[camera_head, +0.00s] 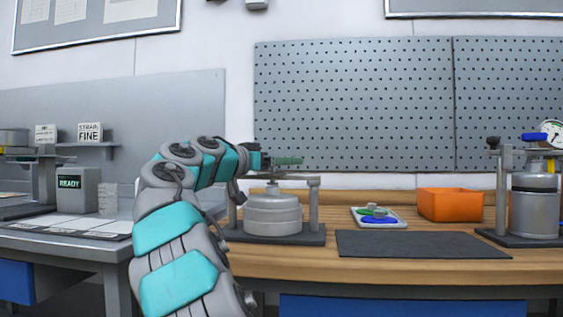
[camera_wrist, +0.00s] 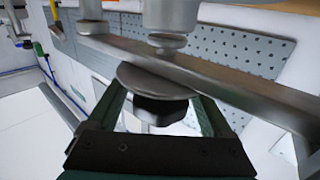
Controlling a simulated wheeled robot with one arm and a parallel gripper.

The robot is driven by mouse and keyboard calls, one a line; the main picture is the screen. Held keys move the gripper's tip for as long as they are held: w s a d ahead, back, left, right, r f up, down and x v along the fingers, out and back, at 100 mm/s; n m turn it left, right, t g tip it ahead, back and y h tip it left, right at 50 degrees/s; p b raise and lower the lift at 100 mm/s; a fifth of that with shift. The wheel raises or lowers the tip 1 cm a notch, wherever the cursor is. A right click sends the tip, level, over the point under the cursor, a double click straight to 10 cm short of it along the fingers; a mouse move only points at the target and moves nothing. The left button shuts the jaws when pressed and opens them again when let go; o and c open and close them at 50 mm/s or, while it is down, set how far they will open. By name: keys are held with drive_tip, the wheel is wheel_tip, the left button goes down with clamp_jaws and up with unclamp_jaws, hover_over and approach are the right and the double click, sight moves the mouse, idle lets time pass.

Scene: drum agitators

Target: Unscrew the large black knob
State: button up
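The large black knob (camera_wrist: 160,110) sits beneath a round metal disc (camera_wrist: 152,82) in the wrist view, by the metal crossbar (camera_wrist: 245,90). My gripper (camera_wrist: 162,98) is open, with one dark green finger on each side of the knob. Gaps show between the knob and both fingers, so it does not look gripped. In the head view my gripper (camera_head: 292,160) is level above the crossbar of the bench press with the grey stepped drum (camera_head: 272,215). The knob cannot be made out in the head view, where my gripper and arm cover that spot.
On the wooden bench (camera_head: 440,262) are a dark mat (camera_head: 420,244), a tray with blue and green pieces (camera_head: 398,223) and an orange bin (camera_head: 450,204). A second press with a drum (camera_head: 536,212) stands at right. A pegboard (camera_head: 355,95) rises behind.

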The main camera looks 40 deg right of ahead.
drive_tip(key=c, duration=1.2)
drive_tip(key=shift+f+t, duration=0.1)
drive_tip(key=shift+t, duration=0.2)
